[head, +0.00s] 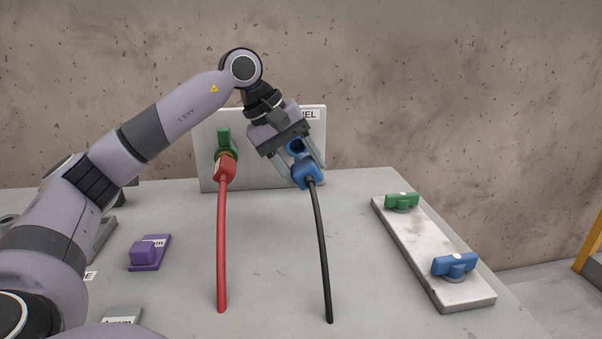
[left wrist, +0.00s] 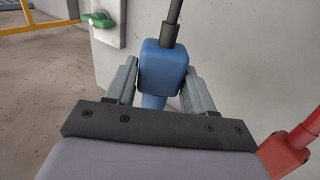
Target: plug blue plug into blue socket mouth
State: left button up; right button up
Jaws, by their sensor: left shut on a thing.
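The blue plug (head: 308,174), with a black cable (head: 321,250) running down from it, is held between the fingers of my left gripper (head: 302,163). In the left wrist view the blue plug (left wrist: 163,66) sits between the two fingers (left wrist: 161,82). The blue socket mouth (head: 296,146) is on the upright pale panel (head: 261,174). Its dark opening shows just above and behind the plug. I cannot tell whether plug and socket touch. My gripper partly covers the socket. My right gripper is not in view.
A red plug (head: 224,172) with a red cable sits at the green socket (head: 225,148), left of the blue one. A pale slab (head: 424,244) with green and blue handles lies to the right. A purple block (head: 146,253) stands left. The grey tabletop between is mostly clear.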

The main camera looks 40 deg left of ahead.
aim_at(298, 155)
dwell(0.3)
pick_arm(q)
jog(key=shift+r, duration=0.1)
jog(key=w+a+p, duration=0.2)
jog(key=a+p, duration=0.1)
jog(key=shift+w+a+r, duration=0.1)
jog(key=shift+w+a, duration=0.1)
jog(key=shift+w, duration=0.2)
jog(key=shift+w+a+p, duration=0.4)
jog(key=shift+a+p, duration=0.1)
dwell(0.6)
